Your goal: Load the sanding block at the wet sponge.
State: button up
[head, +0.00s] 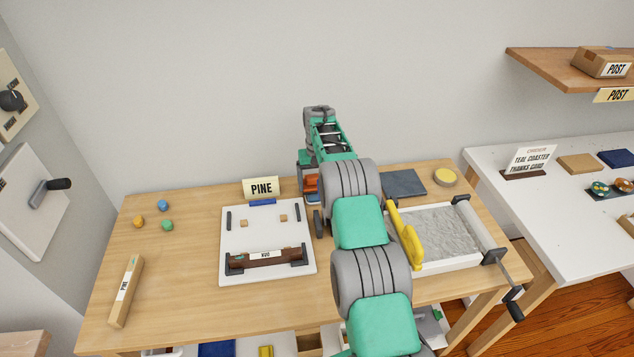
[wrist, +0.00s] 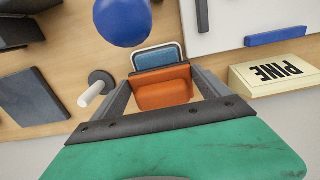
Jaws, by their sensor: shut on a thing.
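My gripper (wrist: 163,88) is shut on an orange block, which I take to be the sanding block (wrist: 164,90). In the head view, the orange block (head: 311,182) shows just left of my arm, near the back of the wooden table. A blue pad in a pale-rimmed tray, likely the wet sponge (wrist: 155,57), lies close by the block. In the head view, a bit of blue (head: 314,198) shows just below the orange. I cannot tell whether block and pad touch. My arm hides much of this spot in the head view.
A white board (head: 286,270) with a brown bar in clamps lies left. A PINE sign (head: 261,188) stands behind it. A dark slab (head: 404,183), a yellow-topped disc (head: 446,177) and a grey-filled tray (head: 480,258) lie right. A blue ball (wrist: 122,20) is near the pad.

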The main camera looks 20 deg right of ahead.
jog(key=shift+r+p, duration=1.55)
jog(key=shift+r, duration=1.9)
jog(key=shift+r, duration=0.1)
